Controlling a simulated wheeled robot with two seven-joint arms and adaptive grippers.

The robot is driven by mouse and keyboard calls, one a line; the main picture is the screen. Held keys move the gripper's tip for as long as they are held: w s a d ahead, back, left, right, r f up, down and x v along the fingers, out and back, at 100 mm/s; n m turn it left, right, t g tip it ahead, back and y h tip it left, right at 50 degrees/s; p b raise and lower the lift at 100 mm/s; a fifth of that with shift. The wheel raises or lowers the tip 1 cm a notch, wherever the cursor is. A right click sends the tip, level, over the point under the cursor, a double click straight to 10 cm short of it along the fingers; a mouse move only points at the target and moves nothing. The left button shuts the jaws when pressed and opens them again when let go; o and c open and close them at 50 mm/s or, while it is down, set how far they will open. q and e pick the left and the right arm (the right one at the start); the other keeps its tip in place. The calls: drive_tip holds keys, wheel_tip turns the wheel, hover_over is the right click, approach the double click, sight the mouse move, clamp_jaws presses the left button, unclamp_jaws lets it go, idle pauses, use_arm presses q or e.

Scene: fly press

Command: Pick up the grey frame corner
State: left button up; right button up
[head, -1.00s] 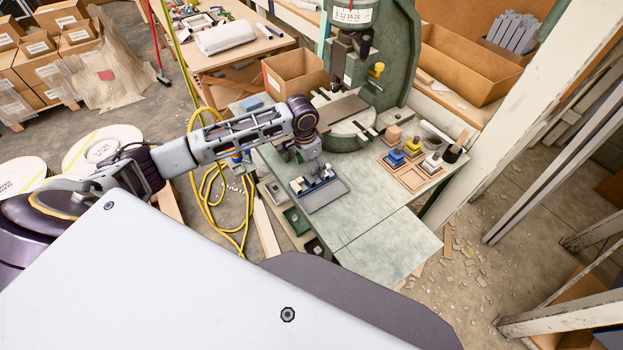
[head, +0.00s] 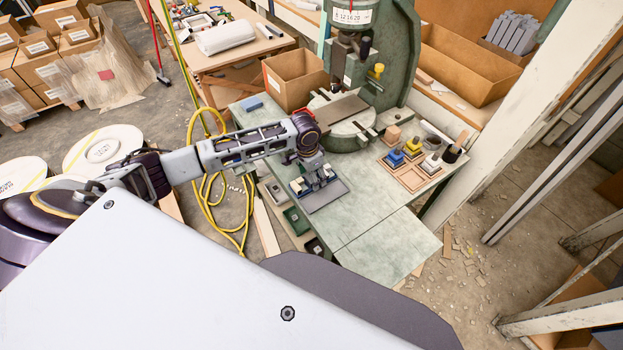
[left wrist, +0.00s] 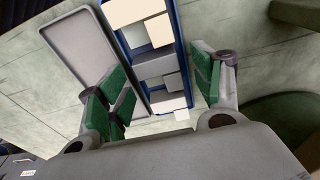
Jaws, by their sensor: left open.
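Several pale grey, step-shaped pieces (left wrist: 157,68) stand in a blue-sided holder (left wrist: 183,50) in the left wrist view; I take the grey frame corner to be among them, but cannot tell them apart. A flat grey tray (left wrist: 78,45) lies to their left; it also shows on the green table in the head view (head: 328,199). My left gripper (left wrist: 157,88) is open, with its green-padded fingers on either side of the holder's near end. No piece is visibly clamped. In the head view the left gripper (head: 318,177) is over the tray area and partly hides the pieces.
The green press table (head: 385,250) is clear in front. A wooden tray with coloured blocks (head: 410,175) is to the right. The green press (head: 402,60) and a cardboard box (head: 294,79) stand behind. A yellow hose (head: 205,205) hangs at the left.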

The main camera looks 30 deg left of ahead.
use_arm(q)
drive_tip(key=shift+c, duration=0.2)
drive_tip(key=c, duration=1)
drive_tip(key=shift+r, duration=0.1)
drive_tip(key=shift+c, duration=0.2)
wheel_tip(320, 180, up, 18)
idle(0.3)
idle(0.7)
drive_tip(key=s+d+f+n, duration=0.2)
drive_tip(key=f+n, duration=0.1)
drive_tip(key=f, duration=0.2)
drive_tip(key=s+d+f+n, duration=0.2)
drive_tip(key=f+n, duration=0.1)
drive_tip(key=f, duration=0.3)
drive_tip(key=shift+y, duration=0.3)
drive_tip(key=shift+s, duration=0.1)
